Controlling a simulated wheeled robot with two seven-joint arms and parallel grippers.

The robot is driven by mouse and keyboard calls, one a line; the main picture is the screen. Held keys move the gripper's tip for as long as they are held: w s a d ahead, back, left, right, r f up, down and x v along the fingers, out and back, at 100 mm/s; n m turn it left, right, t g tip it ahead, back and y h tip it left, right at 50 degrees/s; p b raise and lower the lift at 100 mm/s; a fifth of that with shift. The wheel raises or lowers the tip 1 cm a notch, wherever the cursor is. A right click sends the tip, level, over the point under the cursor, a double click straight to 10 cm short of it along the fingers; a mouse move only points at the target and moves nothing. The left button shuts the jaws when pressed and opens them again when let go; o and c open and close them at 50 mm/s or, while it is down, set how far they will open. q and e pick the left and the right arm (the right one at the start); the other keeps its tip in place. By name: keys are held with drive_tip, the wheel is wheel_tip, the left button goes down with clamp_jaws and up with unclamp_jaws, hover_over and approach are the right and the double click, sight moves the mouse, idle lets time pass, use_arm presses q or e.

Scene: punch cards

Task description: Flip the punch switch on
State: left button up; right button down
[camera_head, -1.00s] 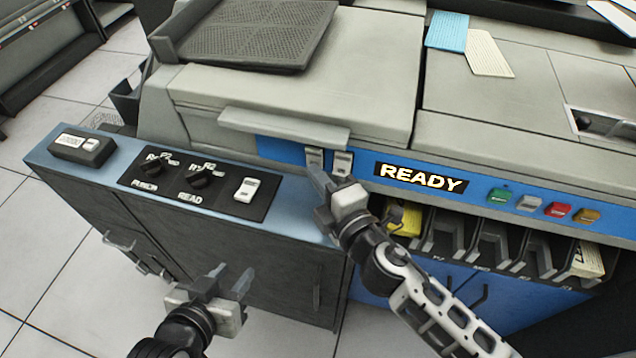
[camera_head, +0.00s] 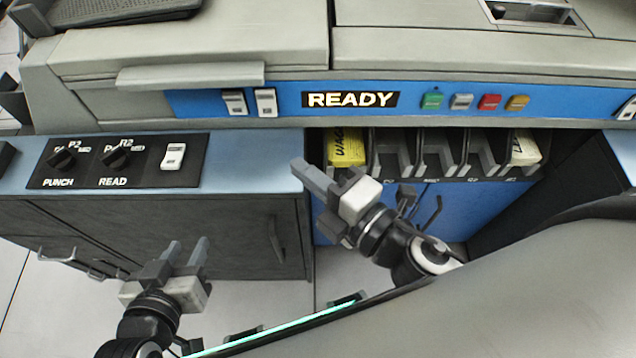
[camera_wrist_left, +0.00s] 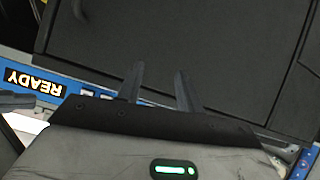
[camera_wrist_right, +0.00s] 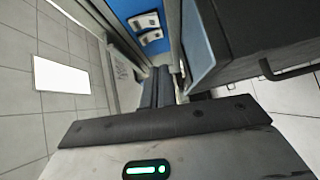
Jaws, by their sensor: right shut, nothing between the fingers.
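Two white rocker switches, the left one (camera_head: 234,101) and the right one (camera_head: 265,102), sit side by side on the blue panel. They also show in the right wrist view, one above (camera_wrist_right: 146,20) the other (camera_wrist_right: 151,37). Another white rocker switch (camera_head: 173,156) is on the black panel marked PUNCH and READ. Labels on the switches are too small to read. My right gripper (camera_head: 303,171) is shut and empty, below and right of the blue-panel switches, apart from them. My left gripper (camera_head: 186,249) is open and empty, low in front of the dark cabinet.
A lit READY sign (camera_head: 350,100) and coloured buttons (camera_head: 488,102) are right of the switches. Two knobs (camera_head: 116,158) sit on the black panel. Card bins below hold a yellow deck (camera_head: 347,148). The light blue cabinet top (camera_head: 252,172) has a clear strip.

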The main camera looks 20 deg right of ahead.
use_arm(q)
drive_tip(key=shift+w, duration=0.1)
use_arm(e)
drive_tip(key=shift+v, duration=1.05)
use_arm(q)
drive_tip(key=shift+f, duration=0.1)
